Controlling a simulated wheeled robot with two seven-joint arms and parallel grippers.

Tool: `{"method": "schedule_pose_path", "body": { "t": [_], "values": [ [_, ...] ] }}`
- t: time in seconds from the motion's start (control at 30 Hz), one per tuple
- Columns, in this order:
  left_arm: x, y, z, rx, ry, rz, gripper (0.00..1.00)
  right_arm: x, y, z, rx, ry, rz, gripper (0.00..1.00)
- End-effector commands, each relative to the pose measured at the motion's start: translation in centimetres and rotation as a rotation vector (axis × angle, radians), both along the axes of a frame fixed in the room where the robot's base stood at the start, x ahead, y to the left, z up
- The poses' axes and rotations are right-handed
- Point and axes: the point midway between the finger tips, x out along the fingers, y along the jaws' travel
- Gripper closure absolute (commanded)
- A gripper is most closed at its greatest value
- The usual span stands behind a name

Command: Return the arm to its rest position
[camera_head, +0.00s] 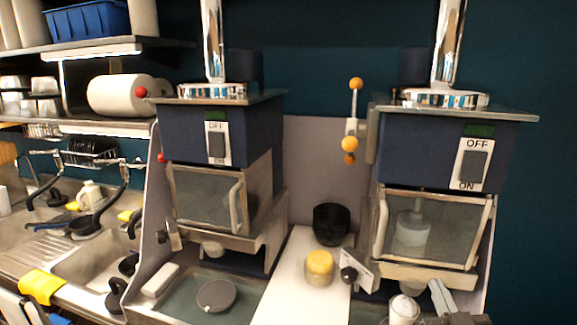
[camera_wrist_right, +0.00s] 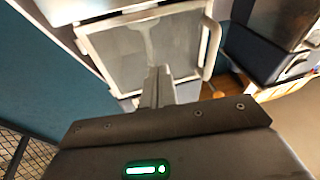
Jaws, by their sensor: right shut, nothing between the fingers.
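My right gripper (camera_head: 440,296) is at the bottom right of the head view, in front of and below the clear door (camera_head: 432,232) of the right blue machine (camera_head: 444,140). In the right wrist view the gripper's fingers (camera_wrist_right: 157,88) are together with nothing between them. They point towards a framed clear door (camera_wrist_right: 150,50) with a handle on its right side. Whether the fingertips touch anything cannot be told. My left gripper is not in view.
A white container (camera_head: 404,308) stands just left of the right gripper. A yellow-topped jar (camera_head: 319,268) and a black cup (camera_head: 331,224) stand on the white counter between the machines. The left machine (camera_head: 222,135) has a round lid (camera_head: 216,295) below it.

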Motion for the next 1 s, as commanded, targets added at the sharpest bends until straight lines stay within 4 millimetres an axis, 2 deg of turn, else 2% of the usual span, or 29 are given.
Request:
{"method": "schedule_pose_path", "body": {
  "t": [0.03, 0.1, 0.2, 0.3, 0.4, 0.5, 0.67, 0.87, 0.97, 1.0],
  "values": [
    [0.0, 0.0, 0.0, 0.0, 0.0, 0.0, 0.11, -0.5, 0.9, -4.2, 0.01, 0.161, 0.026, 1.0],
    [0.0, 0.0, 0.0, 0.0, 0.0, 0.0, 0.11, -1.9, 2.2, -9.7, 0.024, 0.375, 0.057, 1.0],
    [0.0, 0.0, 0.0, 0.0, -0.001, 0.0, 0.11, -5.3, 3.7, -16.4, 0.034, 0.658, 0.091, 1.0],
    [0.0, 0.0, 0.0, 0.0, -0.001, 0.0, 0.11, -9.2, 4.9, -21.3, 0.04, 0.886, 0.113, 1.0],
    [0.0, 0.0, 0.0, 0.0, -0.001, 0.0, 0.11, -13.0, 5.6, -24.7, 0.04, 1.072, 0.128, 1.0],
    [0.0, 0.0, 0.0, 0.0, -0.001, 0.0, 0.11, -16.7, 6.2, -27.3, 0.038, 1.235, 0.139, 1.0],
    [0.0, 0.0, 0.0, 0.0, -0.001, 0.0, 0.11, -22.8, 6.9, -30.1, 0.026, 1.473, 0.15, 1.0],
    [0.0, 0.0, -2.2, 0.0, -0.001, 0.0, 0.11, -21.4, 7.1, -39.2, 0.024, 1.509, 0.152, 1.0],
    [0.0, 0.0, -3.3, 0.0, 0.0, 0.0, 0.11, -21.1, 7.1, -44.1, 0.023, 1.524, 0.151, 1.0],
    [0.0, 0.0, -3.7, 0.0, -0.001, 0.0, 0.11, -21.2, 7.2, -46.4, 0.022, 1.531, 0.152, 1.0]
  ]
}}
